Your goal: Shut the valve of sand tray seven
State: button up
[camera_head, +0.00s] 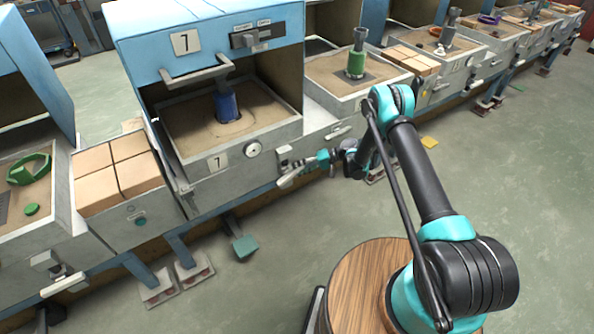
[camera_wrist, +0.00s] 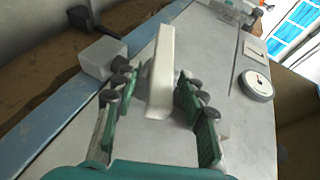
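Sand tray seven (camera_head: 185,151) is a grey box of sand under a blue hood with a "7" plate. Its valve (camera_head: 284,153) is a small grey block on the front face, right of the round gauge (camera_head: 253,149), with a pale lever (camera_head: 290,180). My gripper (camera_head: 307,169) is at the lever, small in the head view. In the wrist view my gripper (camera_wrist: 158,85) is open, with a green-padded finger on either side of the white lever (camera_wrist: 162,48). Gaps show beside the lever.
The gauge (camera_wrist: 256,86) is on the tray face at right in the wrist view. A blue tool (camera_head: 227,104) stands in the sand. A box with tan blocks (camera_head: 118,170) is at left, and more trays run to the right. The floor (camera_head: 500,170) at right is mostly clear.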

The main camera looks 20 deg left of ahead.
jog(key=v, duration=1.2)
